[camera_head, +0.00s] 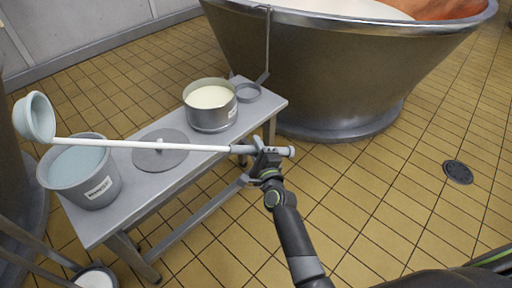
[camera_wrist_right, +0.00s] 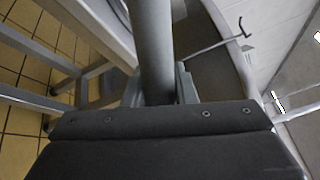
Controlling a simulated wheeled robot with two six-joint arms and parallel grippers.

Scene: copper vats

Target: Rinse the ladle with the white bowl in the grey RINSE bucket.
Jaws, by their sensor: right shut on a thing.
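The ladle has a long white shaft (camera_head: 150,145) and a pale bluish-white bowl (camera_head: 36,117) at its left end. My right gripper (camera_head: 266,154) is shut on the grey handle near the ladle's right end. In the right wrist view the handle (camera_wrist_right: 150,50) runs up from between the jaws. The ladle lies nearly level above the bench, its bowl over the left rim side of the grey bucket (camera_head: 97,190). The bucket holds pale blue liquid and has a white label, too small to read. The bowl is above the liquid. My left gripper is not in view.
The grey bench (camera_head: 150,200) also carries a pot of cream-coloured liquid (camera_head: 211,105), a round flat lid (camera_head: 160,158) and a small ring (camera_head: 248,92). A large vat (camera_head: 330,75) stands behind. A white-topped container (camera_head: 97,278) is at lower left.

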